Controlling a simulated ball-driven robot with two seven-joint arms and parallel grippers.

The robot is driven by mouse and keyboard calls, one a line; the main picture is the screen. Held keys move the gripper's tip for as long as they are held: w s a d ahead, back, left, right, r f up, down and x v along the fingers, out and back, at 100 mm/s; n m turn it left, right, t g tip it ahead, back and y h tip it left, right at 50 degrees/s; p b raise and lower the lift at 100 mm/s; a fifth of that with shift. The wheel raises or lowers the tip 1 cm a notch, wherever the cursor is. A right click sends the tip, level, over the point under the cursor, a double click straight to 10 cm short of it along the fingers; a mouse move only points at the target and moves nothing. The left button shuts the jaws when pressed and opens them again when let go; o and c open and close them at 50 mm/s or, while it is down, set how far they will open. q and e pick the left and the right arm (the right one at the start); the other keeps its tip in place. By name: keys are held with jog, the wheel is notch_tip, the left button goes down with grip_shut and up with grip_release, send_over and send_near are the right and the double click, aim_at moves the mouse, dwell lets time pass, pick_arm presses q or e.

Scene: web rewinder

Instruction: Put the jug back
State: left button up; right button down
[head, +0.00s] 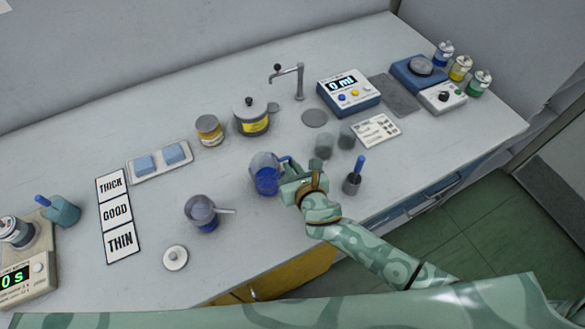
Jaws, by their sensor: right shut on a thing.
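A clear jug (265,175) with blue liquid in it stands upright, on or just above the white bench near the middle of the head view. I cannot tell whether its base touches the bench. My right gripper (287,174) is shut on the jug at its right side, where the handle is. The gripper's body partly hides the handle. My left gripper is not in view.
A cup with a handle (202,212) stands left of the jug, with a round lid (176,257) in front. A lidded pot (251,117) is behind the jug. Grey beakers (325,145) and a small pot with a blue-handled tool (353,181) stand to the right.

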jog(key=shift+f, duration=0.15)
jog(key=c, duration=1.5)
grip_release()
jog(key=shift+r, duration=0.25)
jog(key=shift+p+v, duration=1.7)
jog(key=shift+v, duration=4.3)
